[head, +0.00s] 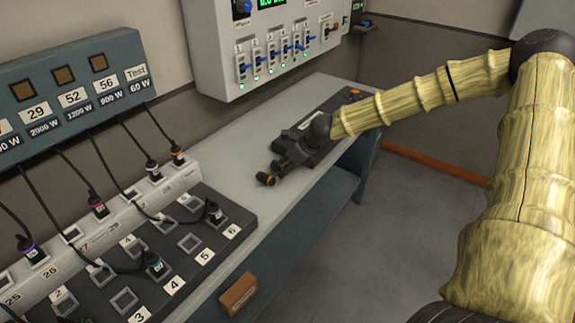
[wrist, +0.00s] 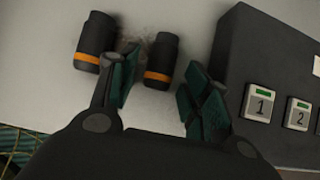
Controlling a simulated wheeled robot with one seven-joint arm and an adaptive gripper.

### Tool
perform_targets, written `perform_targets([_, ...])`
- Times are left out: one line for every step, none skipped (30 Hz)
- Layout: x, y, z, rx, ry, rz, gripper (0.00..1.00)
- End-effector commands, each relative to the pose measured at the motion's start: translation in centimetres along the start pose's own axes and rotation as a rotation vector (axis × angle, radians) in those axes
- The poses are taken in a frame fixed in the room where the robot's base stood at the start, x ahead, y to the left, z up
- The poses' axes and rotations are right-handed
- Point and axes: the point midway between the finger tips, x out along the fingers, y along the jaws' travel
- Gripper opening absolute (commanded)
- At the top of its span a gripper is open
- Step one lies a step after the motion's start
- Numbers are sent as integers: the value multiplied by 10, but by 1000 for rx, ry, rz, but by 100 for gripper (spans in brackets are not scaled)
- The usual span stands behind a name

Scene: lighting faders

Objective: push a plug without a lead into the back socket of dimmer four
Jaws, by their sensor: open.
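In the wrist view, two short black plugs with orange bands and no leads lie on the bench. The left plug (wrist: 95,42) is just outside my left finger, and the right plug (wrist: 161,60) lies between and just ahead of my open fingertips. In the head view one plug (head: 266,179) shows beside my gripper (head: 284,166), low over the bench; the other is hard to make out. The dimmer socket block (head: 188,243) stands at front left with two rows of numbered sockets. A teal-ringed plug with a lead (head: 154,264) sits in the front row by label 4.
A dark control box (wrist: 262,100) with numbered buttons stands right of my gripper in the wrist view. Leads hang from the lamp panel (head: 65,85) over the socket blocks. A fader panel (head: 270,45) is on the wall.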

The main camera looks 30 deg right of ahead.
Motion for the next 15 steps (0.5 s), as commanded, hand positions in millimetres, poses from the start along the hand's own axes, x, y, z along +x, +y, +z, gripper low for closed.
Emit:
perform_targets([0, 0, 0, 0, 0, 0, 48])
perform_targets([0, 0, 0, 0, 0, 0, 45])
perform_targets([0, 0, 0, 0, 0, 0, 37])
perform_targets([0, 0, 0, 0, 0, 0, 32])
perform_targets([0, 0, 0, 0, 0, 0, 26])
perform_targets([0, 0, 0, 0, 0, 0, 19])
perform_targets([0, 0, 0, 0, 0, 0, 14])
perform_targets([0, 0, 0, 0, 0, 0, 8])
perform_targets([0, 0, 0, 0, 0, 0, 7])
perform_targets([0, 0, 0, 0, 0, 0, 7])
perform_targets([0, 0, 0, 0, 0, 0, 7])
perform_targets([-1, 0, 0, 0, 0, 0, 7])
perform_targets([-1, 0, 1, 0, 0, 0, 7])
perform_targets([-2, 0, 1, 0, 0, 0, 7])
perform_targets([-4, 0, 2, 0, 0, 0, 7])
